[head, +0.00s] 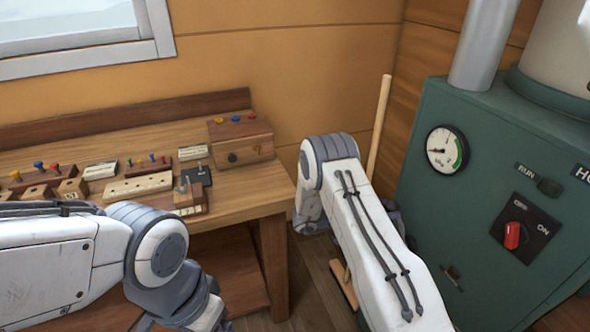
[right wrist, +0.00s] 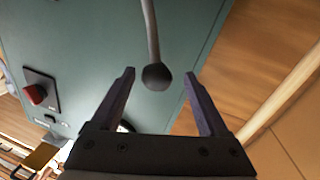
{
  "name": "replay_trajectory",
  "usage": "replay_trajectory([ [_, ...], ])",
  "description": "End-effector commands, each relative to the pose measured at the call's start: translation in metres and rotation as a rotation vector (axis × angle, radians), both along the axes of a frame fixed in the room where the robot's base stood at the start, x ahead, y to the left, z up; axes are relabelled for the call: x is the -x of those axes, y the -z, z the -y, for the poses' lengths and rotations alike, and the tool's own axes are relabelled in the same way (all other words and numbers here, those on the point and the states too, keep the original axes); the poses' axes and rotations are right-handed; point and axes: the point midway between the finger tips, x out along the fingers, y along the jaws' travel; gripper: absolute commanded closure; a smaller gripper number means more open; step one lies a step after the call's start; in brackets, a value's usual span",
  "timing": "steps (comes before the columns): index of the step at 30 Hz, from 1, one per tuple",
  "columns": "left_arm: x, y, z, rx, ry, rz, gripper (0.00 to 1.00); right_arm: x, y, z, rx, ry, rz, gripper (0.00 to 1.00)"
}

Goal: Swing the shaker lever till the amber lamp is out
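The lever, a grey rod with a dark ball knob (right wrist: 156,77), shows in the right wrist view in front of the green cabinet (right wrist: 90,40). My right gripper (right wrist: 160,73) is open, with the knob between its fingertips in the picture; I cannot tell whether they touch it. In the head view my right arm hides this lever and most of that gripper. The cabinet (head: 430,220) stands at the right there. I cannot make out a lit amber lamp in either view. My left arm is at the lower left, its gripper out of frame.
The cabinet carries a gauge (head: 446,149) and a red rotary switch (head: 512,235). A wooden workbench (head: 240,188) with small blocks and a knobbed box (head: 240,143) stands at the left. A wooden pole (head: 379,125) leans in the corner beside the cabinet.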

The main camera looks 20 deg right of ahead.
Motion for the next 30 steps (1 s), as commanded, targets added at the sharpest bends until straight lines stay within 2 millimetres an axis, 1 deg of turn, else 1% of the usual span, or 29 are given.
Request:
replay_trajectory([
  [5, 0.000, 0.006, 0.000, -0.001, 0.000, -0.001, 0.22, -0.004, 0.002, -0.027, -0.001, -0.004, 0.002, 0.22],
  [14, 0.000, 0.017, 0.000, -0.001, 0.000, -0.001, 0.22, -0.011, 0.002, -0.087, -0.002, -0.007, 0.003, 0.22],
  [15, 0.000, 0.011, 0.000, -0.001, 0.000, -0.001, 0.22, -0.020, -0.007, -0.086, -0.027, -0.046, 0.025, 0.22],
  [20, 0.000, 0.005, 0.000, 0.000, 0.000, 0.000, 0.22, -0.048, -0.019, -0.097, -0.107, -0.188, 0.083, 0.22],
  [26, 0.000, -0.001, 0.000, 0.000, 0.000, 0.000, 0.22, -0.080, -0.034, -0.116, -0.207, -0.354, 0.138, 0.22],
  [30, 0.000, -0.006, 0.000, 0.000, 0.000, 0.000, 0.22, -0.099, -0.046, -0.133, -0.276, -0.466, 0.166, 0.22],
])
